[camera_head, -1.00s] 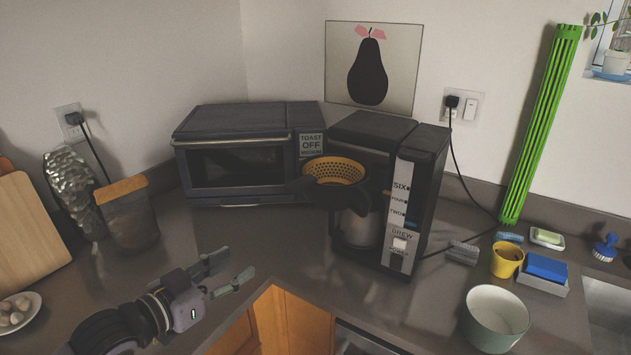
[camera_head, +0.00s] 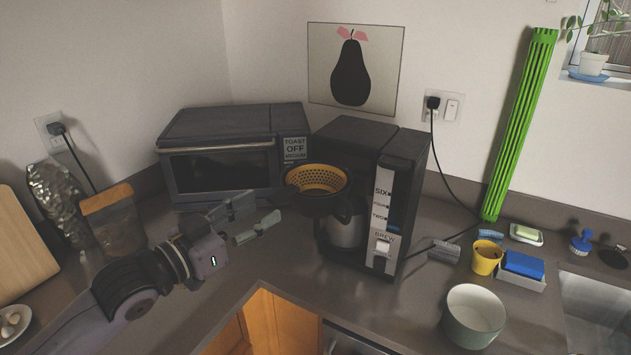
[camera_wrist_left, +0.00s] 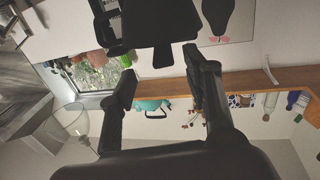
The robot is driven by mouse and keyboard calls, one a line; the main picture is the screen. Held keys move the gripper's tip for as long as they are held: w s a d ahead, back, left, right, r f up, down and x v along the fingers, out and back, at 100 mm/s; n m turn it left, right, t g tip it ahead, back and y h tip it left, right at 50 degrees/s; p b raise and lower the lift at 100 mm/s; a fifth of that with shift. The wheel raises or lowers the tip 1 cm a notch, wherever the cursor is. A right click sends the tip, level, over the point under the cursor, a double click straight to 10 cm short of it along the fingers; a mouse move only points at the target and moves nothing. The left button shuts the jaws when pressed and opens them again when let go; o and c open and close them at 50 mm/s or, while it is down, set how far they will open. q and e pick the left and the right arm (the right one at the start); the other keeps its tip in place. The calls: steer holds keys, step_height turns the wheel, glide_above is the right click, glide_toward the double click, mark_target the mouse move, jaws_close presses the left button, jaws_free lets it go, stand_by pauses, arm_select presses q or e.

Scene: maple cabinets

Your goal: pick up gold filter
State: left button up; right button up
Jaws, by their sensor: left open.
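The gold filter (camera_head: 316,178) is a round perforated yellow basket. It sits in the black basket holder (camera_head: 318,203) swung out at the front left of the black coffee maker (camera_head: 368,185). My left gripper (camera_head: 256,216) is open and empty, left of the filter and a little below it in the head view, not touching it. In the left wrist view, my two dark fingers (camera_wrist_left: 159,84) stand apart with nothing between them. I cannot make out the filter in that view. My right gripper is not in view.
A toaster oven (camera_head: 222,165) stands behind my left gripper. A glass carafe (camera_head: 345,230) is below the basket holder. A white-green bowl (camera_head: 474,315), yellow cup (camera_head: 486,257) and blue sponge (camera_head: 523,265) are at right. A jar (camera_head: 113,220) stands at left.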

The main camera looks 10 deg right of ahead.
mark_target(270, 202)
arm_select(q)
steer(key=shift+w+d, duration=0.5)
steer(key=shift+w+d+r+p, duration=0.15)
steer(key=shift+w+d+p, duration=0.1)
steer(key=shift+p, duration=0.2)
steer(key=p+x, duration=0.2)
steer(key=x, duration=0.1)
steer(key=shift+w+d, duration=0.15)
steer(key=shift+w, duration=0.2)
steer(key=shift+w+d, duration=0.3)
steer(key=shift+d, duration=0.05)
steer(key=shift+a, duration=0.15)
steer(key=shift+c, duration=0.6)
jaws_close()
